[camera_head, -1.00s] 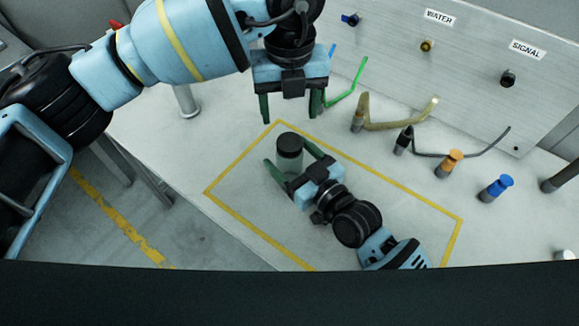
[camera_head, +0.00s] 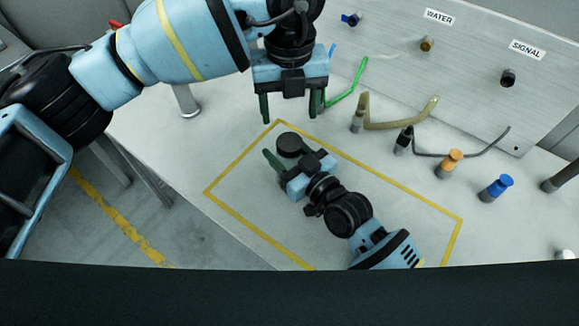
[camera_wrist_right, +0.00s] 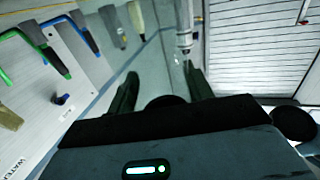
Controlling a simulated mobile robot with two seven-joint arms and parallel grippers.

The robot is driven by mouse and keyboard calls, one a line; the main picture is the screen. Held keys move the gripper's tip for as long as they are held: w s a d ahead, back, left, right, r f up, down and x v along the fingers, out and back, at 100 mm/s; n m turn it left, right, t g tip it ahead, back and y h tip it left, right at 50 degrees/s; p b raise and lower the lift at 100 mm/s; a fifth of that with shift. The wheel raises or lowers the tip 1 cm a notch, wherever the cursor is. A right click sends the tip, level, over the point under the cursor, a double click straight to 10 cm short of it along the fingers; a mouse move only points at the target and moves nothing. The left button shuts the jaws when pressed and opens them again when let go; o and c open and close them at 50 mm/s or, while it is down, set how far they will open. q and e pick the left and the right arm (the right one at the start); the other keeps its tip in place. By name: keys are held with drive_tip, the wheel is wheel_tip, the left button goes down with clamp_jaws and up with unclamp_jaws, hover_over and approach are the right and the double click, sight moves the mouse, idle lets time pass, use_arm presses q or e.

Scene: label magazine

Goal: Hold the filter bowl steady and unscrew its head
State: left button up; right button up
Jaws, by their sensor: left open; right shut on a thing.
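The filter's round black head (camera_head: 289,144) shows from above inside the yellow outline. The bowl under it is hidden from the head camera. My right gripper (camera_head: 291,160) is shut on the filter bowl, with a green finger showing at its left side. In the right wrist view a dark round part, seemingly the head (camera_wrist_right: 165,102), shows low between the two fingers. My left gripper (camera_head: 290,106) is open and empty, pointing down above and behind the filter, apart from it.
A yellow outline (camera_head: 235,220) marks the pale table. Behind it stand a green hose (camera_head: 348,92), a tan hose (camera_head: 400,124), a black cable (camera_head: 440,154), an orange connector (camera_head: 450,162) and a blue connector (camera_head: 495,188). A metal panel (camera_head: 470,60) with WATER and SIGNAL ports rises behind.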

clamp_jaws()
use_arm(q)
drive_tip(key=m, duration=0.8)
drive_tip(key=shift+m, duration=0.4)
drive_tip(key=m, duration=0.4)
drive_tip(key=shift+m, duration=0.4)
drive_tip(key=m, duration=0.4)
drive_tip(key=shift+m, duration=0.4)
drive_tip(key=m, duration=0.4)
drive_tip(key=shift+m, duration=0.3)
drive_tip(key=m, duration=0.4)
drive_tip(key=shift+m, duration=0.4)
drive_tip(key=m, duration=0.4)
drive_tip(key=shift+m, duration=0.3)
drive_tip(key=m, duration=0.3)
drive_tip(key=shift+m, duration=0.3)
